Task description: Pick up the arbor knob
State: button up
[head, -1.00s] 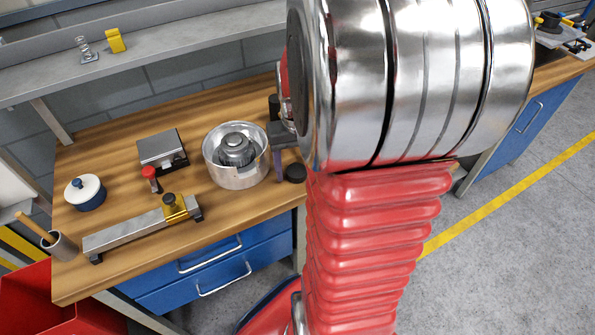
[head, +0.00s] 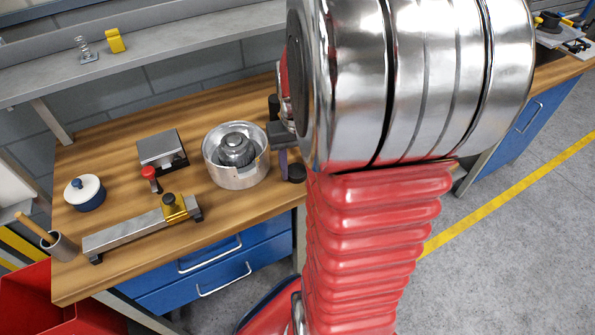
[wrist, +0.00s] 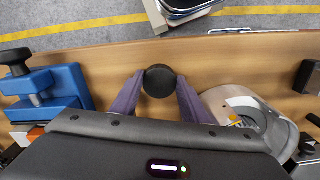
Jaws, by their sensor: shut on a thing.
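The arbor knob, a round black knob (wrist: 159,81), sits between the two purple fingers of my gripper (wrist: 158,88) in the wrist view. The fingers touch it on both sides, so my gripper is shut on it. In the head view the dark knob (head: 297,173) shows low beside a purple finger of my gripper (head: 284,163), near the bench's front edge. It looks at or very close to the wooden top. My arm hides part of that spot in the head view.
A round metal housing (head: 237,178) with a dark gear-like part stands left of my gripper. A blue vise (wrist: 50,92) stands on the other side in the wrist view. A grey bar with a yellow clamp (head: 174,208) and a lidded pot (head: 85,193) lie farther left.

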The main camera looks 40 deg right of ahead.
aim_at(297, 172)
jog(key=shift+c, duration=0.7)
jog(key=shift+r, duration=0.15)
notch_tip(297, 172, up, 10)
dwell(1.1)
